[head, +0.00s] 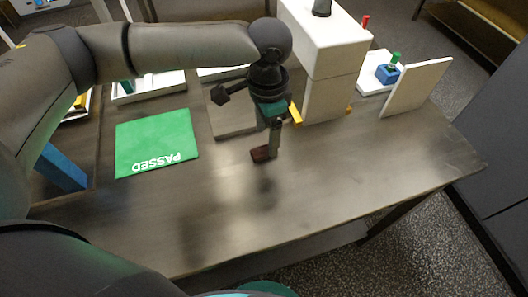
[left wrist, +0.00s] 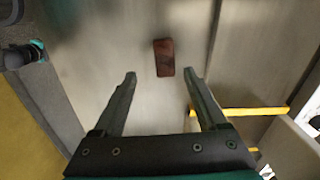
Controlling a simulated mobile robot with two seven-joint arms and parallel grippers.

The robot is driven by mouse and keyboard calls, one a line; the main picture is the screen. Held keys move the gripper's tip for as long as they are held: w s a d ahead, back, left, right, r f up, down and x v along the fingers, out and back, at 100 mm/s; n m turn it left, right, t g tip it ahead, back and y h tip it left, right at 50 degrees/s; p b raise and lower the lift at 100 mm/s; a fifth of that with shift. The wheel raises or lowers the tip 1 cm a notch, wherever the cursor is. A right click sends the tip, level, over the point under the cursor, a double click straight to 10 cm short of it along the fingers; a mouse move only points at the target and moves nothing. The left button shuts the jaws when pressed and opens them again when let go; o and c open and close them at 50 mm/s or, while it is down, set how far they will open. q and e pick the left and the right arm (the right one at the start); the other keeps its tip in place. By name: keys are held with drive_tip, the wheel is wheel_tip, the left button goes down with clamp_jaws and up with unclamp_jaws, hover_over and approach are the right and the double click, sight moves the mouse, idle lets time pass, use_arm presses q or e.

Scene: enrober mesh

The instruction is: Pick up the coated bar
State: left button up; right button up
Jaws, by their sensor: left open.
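The coated bar (head: 260,154) is a small dark brown block lying on the bare metal table. My left gripper (head: 272,142) points down at the bar from above and overlaps it in the head view. In the left wrist view the bar (left wrist: 164,57) lies just beyond the fingertips, roughly in line with the gap between them. My left gripper (left wrist: 160,75) is open and its jaws hold nothing. I cannot tell the exact height of the fingertips above the bar. My right gripper is not in view.
A green mat (head: 155,143) marked PASSED lies left of the bar. A white machine (head: 330,45) stands behind, with a yellow piece (head: 295,112) at its base. A white upright panel (head: 417,87) and a blue block (head: 388,74) stand at right. The table's front is clear.

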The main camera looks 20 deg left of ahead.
sight(264, 150)
use_arm(q)
drive_tip(key=shift+w+a+f+b, duration=0.15)
drive_tip(key=shift+f+b, duration=0.1)
drive_tip(key=shift+f, duration=0.65)
drive_tip(key=shift+a+f+b, duration=0.1)
drive_tip(key=shift+f+b, duration=0.1)
drive_tip(key=shift+f, duration=0.75)
drive_tip(key=shift+w+a+f+b, duration=0.15)
drive_tip(key=shift+f+b, duration=0.1)
drive_tip(key=shift+f, duration=0.65)
drive_tip(key=shift+s, duration=0.1)
drive_tip(key=shift+c, duration=0.2)
drive_tip(key=c, duration=1)
drive_tip(key=shift+r, duration=0.1)
drive_tip(key=shift+c, duration=0.2)
